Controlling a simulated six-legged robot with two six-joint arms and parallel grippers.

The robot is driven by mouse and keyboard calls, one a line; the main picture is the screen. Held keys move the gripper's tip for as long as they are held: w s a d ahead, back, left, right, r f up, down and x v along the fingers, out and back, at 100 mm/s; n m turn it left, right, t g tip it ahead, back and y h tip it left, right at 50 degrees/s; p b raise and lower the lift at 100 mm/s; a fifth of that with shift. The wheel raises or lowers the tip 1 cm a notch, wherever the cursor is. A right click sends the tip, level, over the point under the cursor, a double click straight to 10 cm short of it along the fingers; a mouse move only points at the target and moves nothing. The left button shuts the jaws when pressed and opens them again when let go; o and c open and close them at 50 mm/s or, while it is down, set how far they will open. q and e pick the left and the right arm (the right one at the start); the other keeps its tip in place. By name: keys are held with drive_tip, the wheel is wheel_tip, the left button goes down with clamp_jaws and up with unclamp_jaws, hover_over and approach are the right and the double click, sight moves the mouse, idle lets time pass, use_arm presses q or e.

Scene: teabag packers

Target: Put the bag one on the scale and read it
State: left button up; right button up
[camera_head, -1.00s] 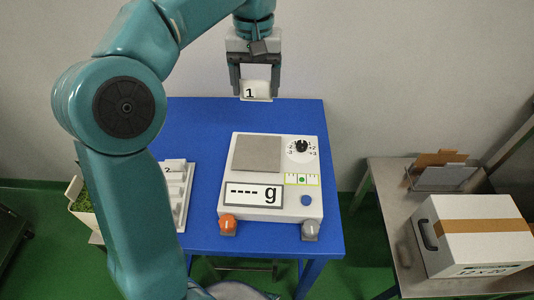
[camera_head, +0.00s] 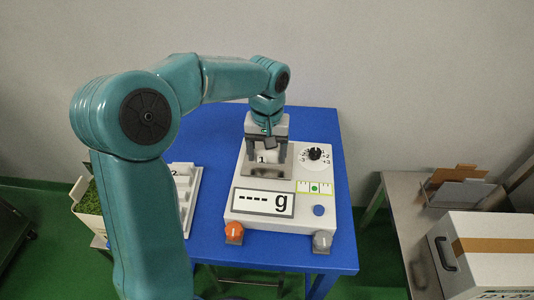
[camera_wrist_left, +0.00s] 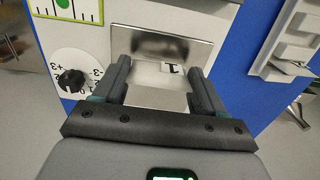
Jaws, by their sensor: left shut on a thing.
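My left gripper (camera_head: 266,157) is shut on bag one (camera_head: 267,157), a small white bag marked "1". It holds the bag at the grey weighing plate (camera_head: 252,171) of the white scale (camera_head: 245,218). In the left wrist view, bag one (camera_wrist_left: 170,72) sits between the fingers of my left gripper (camera_wrist_left: 160,82), over the metal plate (camera_wrist_left: 160,45). I cannot tell whether the bag touches the plate. The scale display (camera_head: 264,203) reads "---- g". My right gripper is not in view.
The scale has a dial (camera_head: 315,154), a blue button (camera_head: 319,210), an orange lamp (camera_head: 234,231) and a grey lamp (camera_head: 322,240). A white rack (camera_head: 192,187) with a bag marked "2" stands left on the blue table (camera_head: 329,126). A white box (camera_head: 490,249) is at the right.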

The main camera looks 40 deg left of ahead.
use_arm(q)
drive_tip(key=shift+f, duration=0.2)
drive_tip(key=shift+f, duration=0.2)
drive_tip(key=o, duration=1)
drive_tip(key=shift+r, duration=0.1)
